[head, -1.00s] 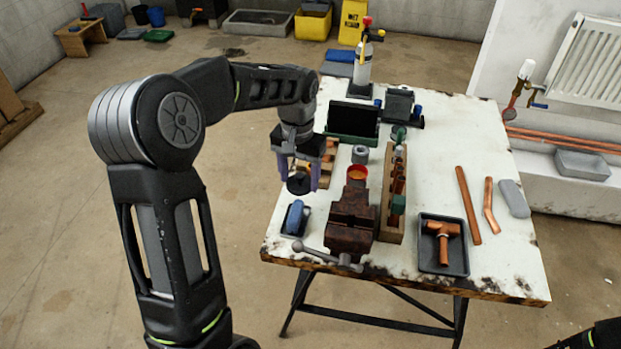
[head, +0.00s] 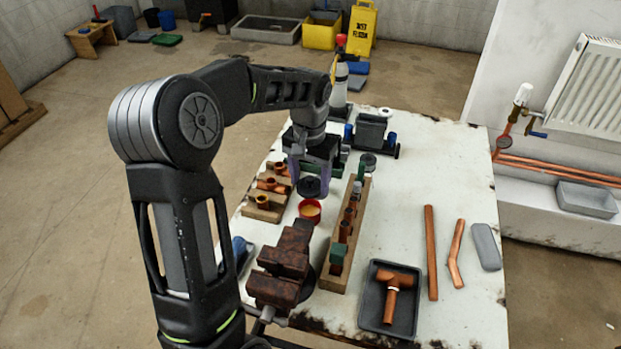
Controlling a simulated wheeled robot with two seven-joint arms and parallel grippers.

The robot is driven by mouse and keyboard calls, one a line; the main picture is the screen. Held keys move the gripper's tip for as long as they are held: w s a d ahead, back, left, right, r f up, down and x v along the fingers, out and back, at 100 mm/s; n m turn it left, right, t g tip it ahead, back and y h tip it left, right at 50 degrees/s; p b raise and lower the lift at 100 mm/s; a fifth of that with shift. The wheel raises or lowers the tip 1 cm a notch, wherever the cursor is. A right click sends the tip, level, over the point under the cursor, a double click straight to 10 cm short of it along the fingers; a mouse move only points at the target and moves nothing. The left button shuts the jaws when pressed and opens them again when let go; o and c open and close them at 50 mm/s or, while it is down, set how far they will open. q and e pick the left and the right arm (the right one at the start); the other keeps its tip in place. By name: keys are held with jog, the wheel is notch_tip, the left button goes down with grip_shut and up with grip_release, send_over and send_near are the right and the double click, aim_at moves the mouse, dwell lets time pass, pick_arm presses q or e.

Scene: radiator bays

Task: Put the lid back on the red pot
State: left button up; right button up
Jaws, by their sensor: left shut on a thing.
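The red pot (head: 310,212) stands open on the white workbench (head: 440,180), just behind the rusty vise (head: 285,266), with orange contents showing. My left gripper (head: 310,180) points down and is shut on a round dark lid (head: 309,188). The lid is just behind the pot's opening in the picture and appears above the bench, apart from the pot. My right gripper is not in view.
A wooden rack of fittings (head: 335,265) stands close right of the pot. A wooden block with copper fittings (head: 263,205) is to the left. A tray (head: 370,318) holds a copper tee. Copper pipes (head: 431,250) lie at right.

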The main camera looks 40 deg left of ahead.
pick_arm(q)
jog(key=shift+f+b, duration=1.75)
jog(key=shift+f, duration=0.55)
jog(key=shift+f+b, duration=0.55)
jog(key=shift+f, duration=0.3)
jog(key=shift+f, duration=0.15)
dwell(0.4)
jog(key=o, duration=1.8)
jog(key=shift+o, duration=0.2)
